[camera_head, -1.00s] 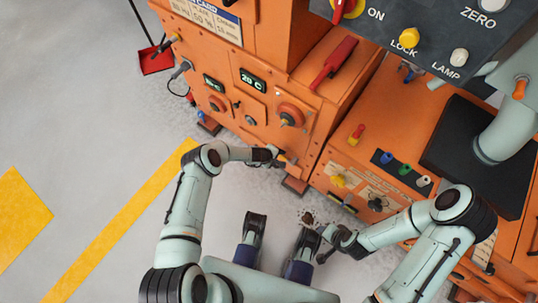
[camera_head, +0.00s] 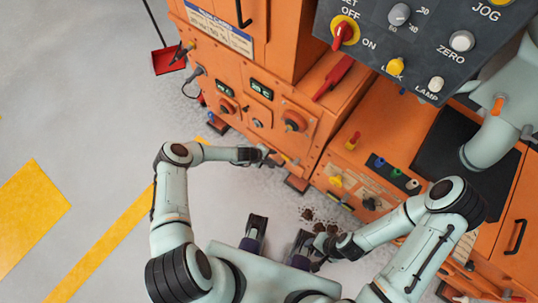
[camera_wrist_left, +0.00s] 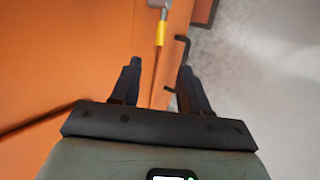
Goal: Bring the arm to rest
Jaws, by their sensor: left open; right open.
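My left gripper (camera_head: 272,158) is in front of the lower part of the orange machine (camera_head: 285,85) in the head view. In the left wrist view its two dark fingers (camera_wrist_left: 157,82) stand apart with nothing between them. Beyond them are an orange panel (camera_wrist_left: 75,60) and a yellow-ended handle or tool (camera_wrist_left: 160,30). My right gripper (camera_head: 318,256) is low near the middle of the head view, close to my own body; its fingers are small and partly hidden there, and I see nothing held in it.
A dark control box (camera_head: 425,45) with knobs and buttons stands at the upper right. An orange cabinet (camera_head: 355,160) with small coloured knobs stands right of my left gripper. Dark crumbs (camera_head: 320,217) lie on the floor by my right gripper.

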